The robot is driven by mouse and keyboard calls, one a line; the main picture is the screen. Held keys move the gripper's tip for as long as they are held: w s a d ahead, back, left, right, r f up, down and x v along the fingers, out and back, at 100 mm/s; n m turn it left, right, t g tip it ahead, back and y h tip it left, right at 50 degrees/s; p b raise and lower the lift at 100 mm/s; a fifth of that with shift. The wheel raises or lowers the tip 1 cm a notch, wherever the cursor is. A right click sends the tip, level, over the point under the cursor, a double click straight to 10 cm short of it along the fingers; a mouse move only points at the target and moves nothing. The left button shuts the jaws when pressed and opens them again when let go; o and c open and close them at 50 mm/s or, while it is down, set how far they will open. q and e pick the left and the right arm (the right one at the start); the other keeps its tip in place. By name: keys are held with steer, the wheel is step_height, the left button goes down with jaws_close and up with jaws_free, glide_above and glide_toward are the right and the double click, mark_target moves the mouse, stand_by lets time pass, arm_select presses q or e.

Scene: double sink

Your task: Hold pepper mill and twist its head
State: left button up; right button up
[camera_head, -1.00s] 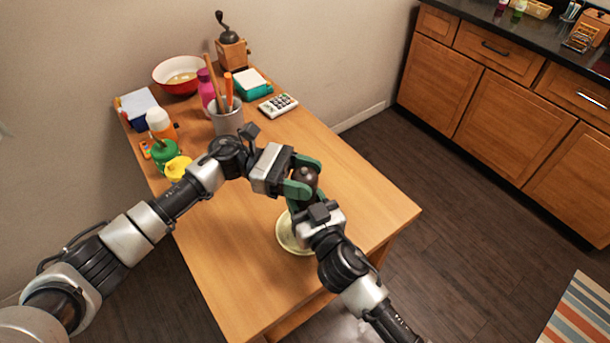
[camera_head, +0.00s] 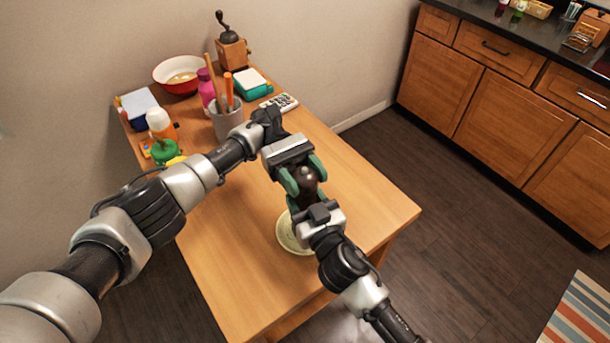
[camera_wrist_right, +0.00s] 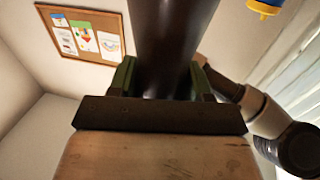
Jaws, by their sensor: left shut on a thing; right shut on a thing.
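The dark brown pepper mill (camera_head: 307,176) stands between my two grippers above a pale plate or bowl (camera_head: 287,237) on the wooden table. My left gripper (camera_head: 304,181) comes from behind and is shut on the mill's head, its green fingers on either side of it. My right gripper (camera_head: 304,208) comes from the front and is shut on the mill's body lower down. In the right wrist view the mill's dark body (camera_wrist_right: 165,45) rises between the green fingers of my right gripper (camera_wrist_right: 163,82). The grippers hide much of the mill.
On the table's far part are a grey cup with utensils (camera_head: 227,122), a magenta bottle (camera_head: 206,90), a red-and-white bowl (camera_head: 179,73), a coffee grinder (camera_head: 231,48) and a calculator (camera_head: 281,102). The table's right part (camera_head: 370,200) is clear.

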mark_target(304, 172)
stand_by(0.5)
arm_select(q)
steer(key=o, duration=0.9)
steer(key=shift+o, duration=0.2)
step_height(304, 172, up, 10)
